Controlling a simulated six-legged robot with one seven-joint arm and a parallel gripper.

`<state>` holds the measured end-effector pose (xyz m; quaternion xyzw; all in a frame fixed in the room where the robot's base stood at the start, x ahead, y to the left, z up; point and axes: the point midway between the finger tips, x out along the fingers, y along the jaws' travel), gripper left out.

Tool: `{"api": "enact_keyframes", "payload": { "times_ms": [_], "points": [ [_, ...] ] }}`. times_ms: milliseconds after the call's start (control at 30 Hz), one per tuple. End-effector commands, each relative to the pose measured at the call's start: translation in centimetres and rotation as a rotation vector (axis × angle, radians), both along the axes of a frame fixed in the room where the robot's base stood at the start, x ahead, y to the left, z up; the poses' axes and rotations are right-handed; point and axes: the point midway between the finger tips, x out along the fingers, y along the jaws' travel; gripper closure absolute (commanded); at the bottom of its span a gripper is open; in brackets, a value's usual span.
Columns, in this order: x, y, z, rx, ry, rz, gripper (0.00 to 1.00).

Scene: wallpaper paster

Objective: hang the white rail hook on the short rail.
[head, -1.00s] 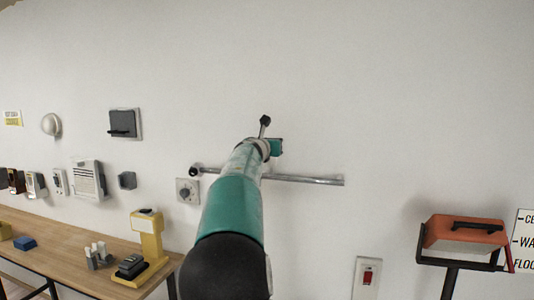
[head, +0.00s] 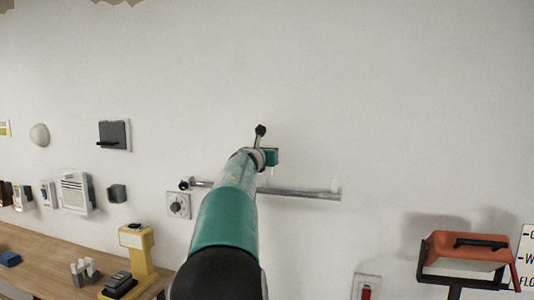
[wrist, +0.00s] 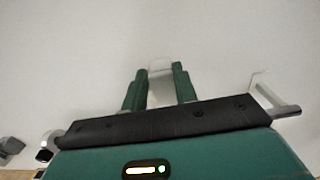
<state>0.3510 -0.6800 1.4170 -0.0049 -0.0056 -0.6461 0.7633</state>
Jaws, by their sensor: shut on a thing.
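The short rail (head: 300,193) is a grey metal bar fixed across the wall, partly hidden behind my arm. Its right end also shows in the wrist view (wrist: 286,111). My gripper (wrist: 160,88) has its green fingers shut on a white piece, the white rail hook (wrist: 160,70), which sticks out beyond the fingertips. In the head view my gripper (head: 270,157) appears just above the rail, near its middle. The hook is mostly hidden there, and I cannot tell whether it touches the rail.
A small pale piece (head: 335,185) shows at the rail's right end. A dial box (head: 178,205) is on the wall below the rail's left end. A wooden bench (head: 55,262) stands at left, and an orange-topped stand (head: 468,250) at right. The wall above the rail is clear.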

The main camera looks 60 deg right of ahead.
Motion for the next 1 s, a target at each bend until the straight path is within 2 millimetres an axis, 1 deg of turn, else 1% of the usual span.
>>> {"api": "enact_keyframes", "payload": {
  "times_ms": [500, 600, 733, 1000],
  "points": [
    [0.0, -0.2, -4.4, 0.002, 0.004, -0.002, 0.93],
    [0.0, -0.2, -5.1, 0.002, 0.003, -0.002, 0.93],
    [0.0, -0.3, -5.6, 0.003, 0.002, -0.002, 0.93],
    [-0.1, -0.3, -5.8, 0.002, 0.001, -0.002, 0.93]
  ]
}}
